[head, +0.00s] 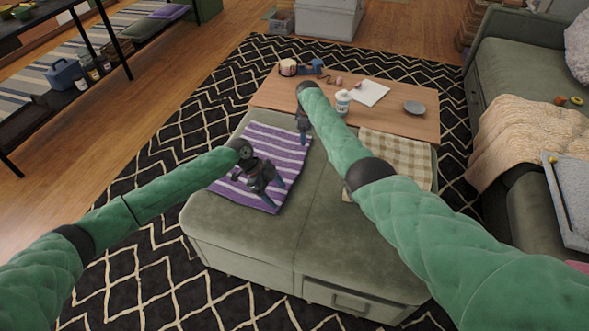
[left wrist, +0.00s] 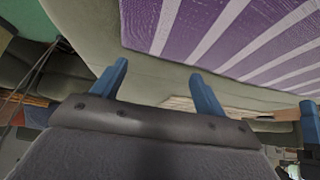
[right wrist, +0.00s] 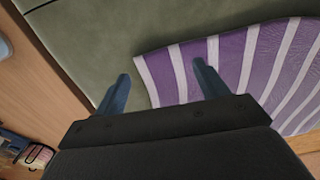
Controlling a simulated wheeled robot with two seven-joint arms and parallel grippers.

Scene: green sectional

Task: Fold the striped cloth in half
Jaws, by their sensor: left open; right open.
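The purple and white striped cloth (head: 287,147) lies flat and spread out on the left part of the green ottoman (head: 330,225). My left gripper (head: 276,190) is over the cloth's near part, open, with nothing between its fingers. In the left wrist view the cloth (left wrist: 220,35) is beyond the open fingers (left wrist: 157,85). My right gripper (head: 303,135) is open at the cloth's far right corner. In the right wrist view one finger overlaps the cloth's edge (right wrist: 235,55) and the other is over bare ottoman; I cannot tell whether the right gripper (right wrist: 162,88) touches the cloth.
A checked beige cloth (head: 400,158) lies on the ottoman's right part. Behind is a wooden table (head: 425,125) with a white bottle (head: 342,102), paper (head: 369,93) and a grey dish (head: 414,107). A green sofa (head: 515,75) stands at right. The ottoman's near part is clear.

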